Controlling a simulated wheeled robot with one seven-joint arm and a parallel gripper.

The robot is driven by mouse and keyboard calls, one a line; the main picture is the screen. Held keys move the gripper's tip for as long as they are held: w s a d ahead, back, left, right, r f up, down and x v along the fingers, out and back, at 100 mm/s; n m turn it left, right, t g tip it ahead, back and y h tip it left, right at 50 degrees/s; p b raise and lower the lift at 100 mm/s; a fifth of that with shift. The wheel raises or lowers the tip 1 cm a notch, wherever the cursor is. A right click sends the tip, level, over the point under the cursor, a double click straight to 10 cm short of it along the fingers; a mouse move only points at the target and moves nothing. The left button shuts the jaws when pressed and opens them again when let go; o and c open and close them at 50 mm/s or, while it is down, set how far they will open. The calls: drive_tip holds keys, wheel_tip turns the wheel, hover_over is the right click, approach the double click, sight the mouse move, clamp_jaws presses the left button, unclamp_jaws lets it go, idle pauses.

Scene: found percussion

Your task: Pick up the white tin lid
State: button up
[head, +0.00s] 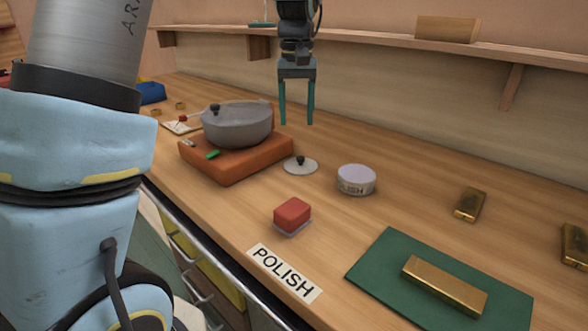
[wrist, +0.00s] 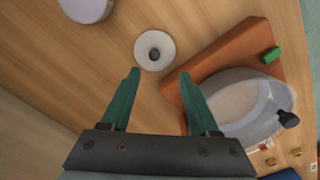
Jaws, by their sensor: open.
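The white tin lid (head: 300,165) is a small pale disc with a dark knob, lying flat on the wooden worktop beside the orange-brown block. In the wrist view the lid (wrist: 155,50) lies beyond my fingertips, roughly between their lines. My gripper (head: 296,123) points down above the worktop, with its two green fingers apart and nothing between them. It also shows in the wrist view (wrist: 159,72). The fingers are clear of the lid.
A grey pot (head: 238,126) sits on an orange-brown block (head: 228,175) left of the lid. A round POLISH tin (head: 356,180) stands to its right. A red block (head: 292,214) is nearer. A green mat (head: 375,264) bears a gold bar (head: 444,286). A shelf (head: 380,38) runs behind.

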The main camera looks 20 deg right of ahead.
sight(301, 156)
drive_tip(key=f, duration=0.3)
drive_tip(key=f+p, duration=0.1)
drive_tip(key=f, duration=0.3)
drive_tip(key=d+f+p, duration=0.1)
drive_tip(key=f, duration=0.2)
drive_tip(key=shift+w+d+f, duration=0.1)
drive_tip(key=shift+w+f, duration=0.05)
drive_tip(key=shift+f, duration=0.1)
drive_tip(key=shift+c, duration=0.3)
clamp_jaws()
